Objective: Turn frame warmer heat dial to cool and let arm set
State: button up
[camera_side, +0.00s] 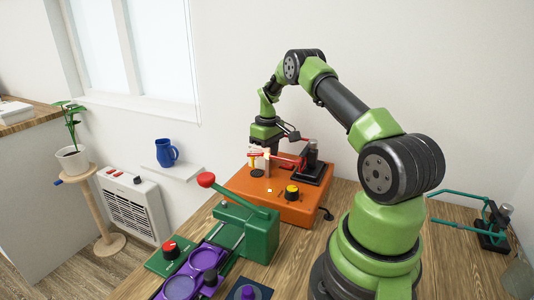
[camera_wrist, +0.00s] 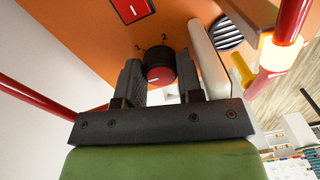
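The frame warmer is an orange box (camera_side: 300,212) on the wooden bench; its orange face fills the upper wrist view (camera_wrist: 90,30). In the wrist view a round dial with a red face, white mark and black base (camera_wrist: 160,75) stands on it. In the side view my gripper (camera_side: 264,147) is low over the box's back left; the dial cannot be made out there. A thin red arm (camera_side: 286,159) crosses above the box from a black stand (camera_side: 312,172).
A cream post (camera_wrist: 208,60) stands close beside my right finger, near a dark round vent (camera_wrist: 228,32). A red switch (camera_wrist: 132,9) is on the box. A yellow knob (camera_side: 292,189) is at its front. A green press (camera_side: 246,228) stands nearby; green frames (camera_side: 470,200) are far right.

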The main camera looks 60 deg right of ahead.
jog(key=o, duration=0.4)
jog(key=shift+r, duration=0.1)
jog(key=r, duration=0.9)
jog(key=shift+d+r, duration=0.2)
jog(key=shift+r, duration=0.2)
